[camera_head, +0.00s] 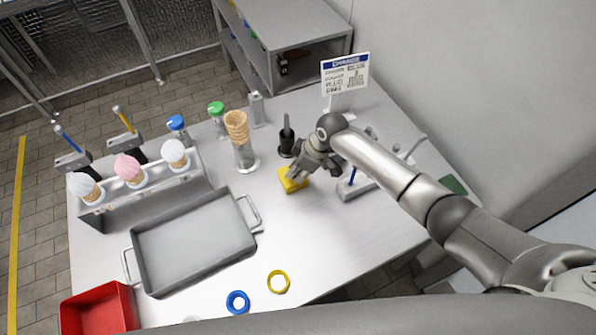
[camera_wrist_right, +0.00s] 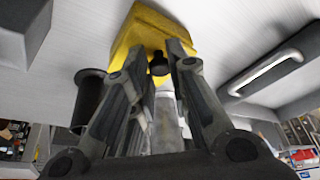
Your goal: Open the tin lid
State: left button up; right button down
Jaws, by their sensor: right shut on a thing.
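A yellow box-like tin (camera_head: 291,183) sits on the grey table right of the middle. In the right wrist view the yellow surface (camera_wrist_right: 148,24) fills the top centre, with a small dark knob (camera_wrist_right: 158,65) in front of it. My right gripper (camera_head: 297,173) reaches down onto the tin from above. In the wrist view my right gripper's fingers (camera_wrist_right: 157,58) stand on both sides of the knob and are shut on it. I cannot make out a seam between lid and tin. My left gripper is not in view.
A black holder (camera_head: 286,145) stands just behind the tin, and a grey block with a blue stick (camera_head: 350,188) to its right. A cone stack (camera_head: 237,127), grey tray (camera_head: 190,245), cone rack (camera_head: 150,195) and red bin (camera_head: 98,310) are left. Blue (camera_head: 237,302) and yellow (camera_head: 279,281) rings lie in front.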

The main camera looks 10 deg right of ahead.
jog(key=shift+w+a+r+g+b, duration=0.15)
jog(key=shift+w+r+g+b, duration=0.15)
jog(key=shift+g, duration=0.2)
jog(key=shift+w+a+r+g+h+b, duration=0.1)
jog(key=shift+w+g+h+b, duration=0.25)
jog(key=shift+g+b, duration=0.35)
jog(key=w+g+b, duration=0.1)
jog(key=b, duration=0.4)
jog(key=w+r+m+g+h+b, duration=0.1)
jog(key=g+b, duration=0.1)
jog(key=b, duration=0.4)
jog(key=shift+a+r, duration=0.1)
jog(key=shift+a, duration=0.25)
jog(key=shift+r+g+b, duration=0.2)
jog(key=shift+g+b, duration=0.2)
jog(key=shift+b, duration=0.6)
jog(key=c, duration=1.3)
grip_release()
jog(key=shift+w, duration=0.15)
jog(key=shift+c, duration=0.2)
jog(key=shift+r, duration=0.15)
